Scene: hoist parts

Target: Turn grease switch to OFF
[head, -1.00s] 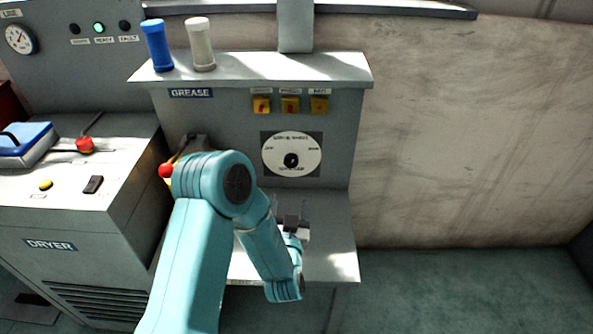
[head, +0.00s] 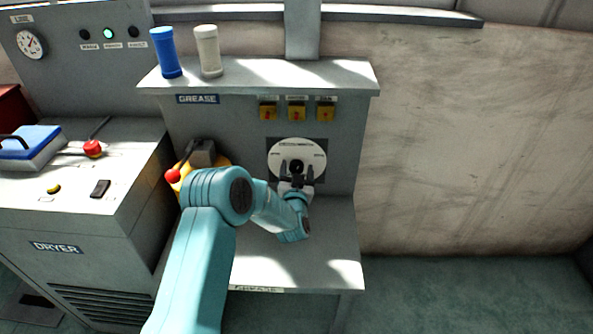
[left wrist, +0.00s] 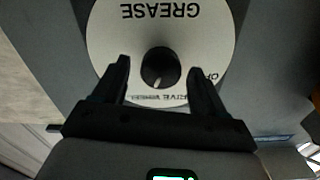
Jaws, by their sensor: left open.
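The grease switch is a black knob (head: 296,166) at the centre of a round white dial (head: 312,150) on the grey panel under the GREASE label (head: 198,99). In the left wrist view the knob (left wrist: 160,68) sits on the white dial (left wrist: 205,30), which appears upside down with the word GREASE and part of another label at its edge. My left gripper (head: 297,180) is open in front of the dial's lower half. In the left wrist view its fingers (left wrist: 160,80) stand on either side of the knob, apart from it. My right gripper is not in view.
Several yellow switches (head: 297,111) sit above the dial. A red-knobbed lever (head: 173,176) is left of it, close to my arm. Blue (head: 166,53) and white (head: 208,51) cylinders stand on the upper ledge. A shelf (head: 335,250) lies below; the wall to the right is bare.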

